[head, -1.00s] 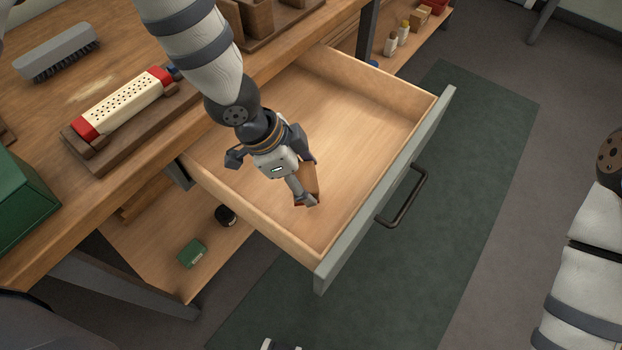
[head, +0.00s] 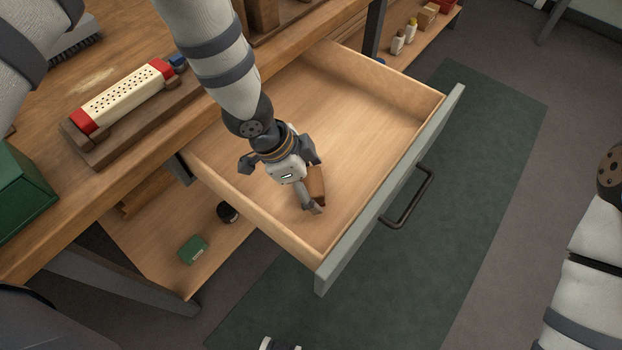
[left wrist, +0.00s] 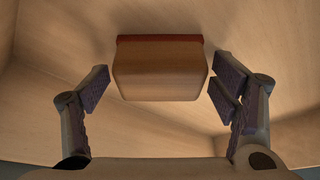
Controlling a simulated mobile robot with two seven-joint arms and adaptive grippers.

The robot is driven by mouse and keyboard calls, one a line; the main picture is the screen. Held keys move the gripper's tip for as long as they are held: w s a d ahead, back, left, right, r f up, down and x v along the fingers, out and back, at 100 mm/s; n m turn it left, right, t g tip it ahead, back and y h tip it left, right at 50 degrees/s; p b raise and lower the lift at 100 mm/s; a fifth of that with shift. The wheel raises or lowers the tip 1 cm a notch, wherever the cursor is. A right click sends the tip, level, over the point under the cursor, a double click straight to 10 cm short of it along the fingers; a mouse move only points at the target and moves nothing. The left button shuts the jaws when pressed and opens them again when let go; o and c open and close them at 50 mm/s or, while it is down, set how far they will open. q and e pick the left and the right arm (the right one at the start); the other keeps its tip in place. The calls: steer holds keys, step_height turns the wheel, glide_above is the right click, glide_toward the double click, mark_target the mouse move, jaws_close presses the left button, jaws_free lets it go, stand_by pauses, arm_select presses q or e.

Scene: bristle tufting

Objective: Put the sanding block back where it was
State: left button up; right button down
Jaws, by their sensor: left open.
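The sanding block (head: 316,184), a small wooden block with a dark red-brown face, is inside the open drawer (head: 390,123). In the left wrist view the sanding block (left wrist: 160,72) sits between the two fingers, with a visible gap on each side. My left gripper (head: 314,181) is open around it, low in the drawer and near its front panel. The left gripper (left wrist: 160,90) touches the block with neither finger in the wrist view. I cannot tell whether the block rests fully on the drawer floor.
The drawer's walls and front panel with a dark handle (head: 408,197) surround the gripper; the rest of its floor is bare. On the bench lie a red-and-cream perforated tool (head: 125,95), a grey brush (head: 75,40) and a green box (head: 22,190). A shelf below holds a green carton (head: 193,249).

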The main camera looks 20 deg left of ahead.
arm_select(q)
steer(key=shift+r, duration=0.35)
steer(key=p+v, duration=0.2)
steer(key=v, duration=0.9)
steer(key=shift+r, duration=0.35)
arm_select(e)
steer(key=shift+w+r+t, duration=0.4)
steer(key=shift+w+r, duration=0.8)
arm_select(q)
steer(key=shift+a, duration=0.15)
